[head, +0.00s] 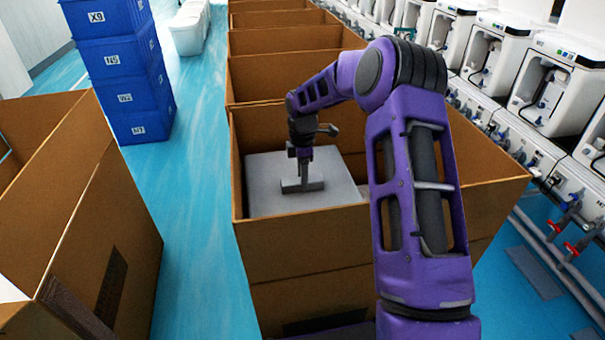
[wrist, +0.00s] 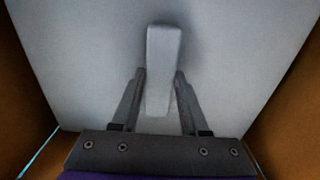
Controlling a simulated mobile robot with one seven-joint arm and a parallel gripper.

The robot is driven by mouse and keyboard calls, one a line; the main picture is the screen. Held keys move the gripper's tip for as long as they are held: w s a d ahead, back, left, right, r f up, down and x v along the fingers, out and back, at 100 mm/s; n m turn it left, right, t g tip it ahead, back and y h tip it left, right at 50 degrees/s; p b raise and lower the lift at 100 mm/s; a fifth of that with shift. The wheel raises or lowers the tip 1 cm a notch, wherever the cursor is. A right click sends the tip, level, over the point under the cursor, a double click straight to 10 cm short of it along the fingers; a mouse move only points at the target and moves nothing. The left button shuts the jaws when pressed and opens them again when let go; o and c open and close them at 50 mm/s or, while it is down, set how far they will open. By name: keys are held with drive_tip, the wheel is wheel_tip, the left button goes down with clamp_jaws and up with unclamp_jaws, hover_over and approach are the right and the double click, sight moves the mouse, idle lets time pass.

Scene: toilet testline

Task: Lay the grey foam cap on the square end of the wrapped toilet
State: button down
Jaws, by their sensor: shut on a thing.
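The grey foam cap (head: 268,200) is a flat, square slab with a raised bar-shaped grip (head: 316,184) on top. It lies level inside the open cardboard box (head: 300,222), a little below the rim. My gripper (head: 302,178) points down from above and is shut on the grip. In the wrist view, the fingers of my gripper (wrist: 159,76) stand on either side of the grip (wrist: 164,48), and the cap (wrist: 80,50) fills most of the picture. The wrapped toilet is not visible; the cap hides what lies under it, so I cannot tell whether they touch.
More open boxes (head: 285,38) stand in a row behind. Another open box (head: 95,210) stands at left, across a strip of clear blue floor (head: 195,220). Blue crates (head: 125,70) are stacked at the back left. White test machines (head: 555,85) line the right side.

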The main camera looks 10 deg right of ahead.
wheel_tip(320, 180, down, 10)
drive_tip(key=b, duration=0.6)
drive_tip(key=shift+f, duration=1.45)
drive_tip(key=shift+d+f, duration=0.1)
drive_tip(key=shift+f, duration=0.25)
drive_tip(key=shift+c, duration=1.7)
unclamp_jaws()
drive_tip(key=shift+r, duration=0.1)
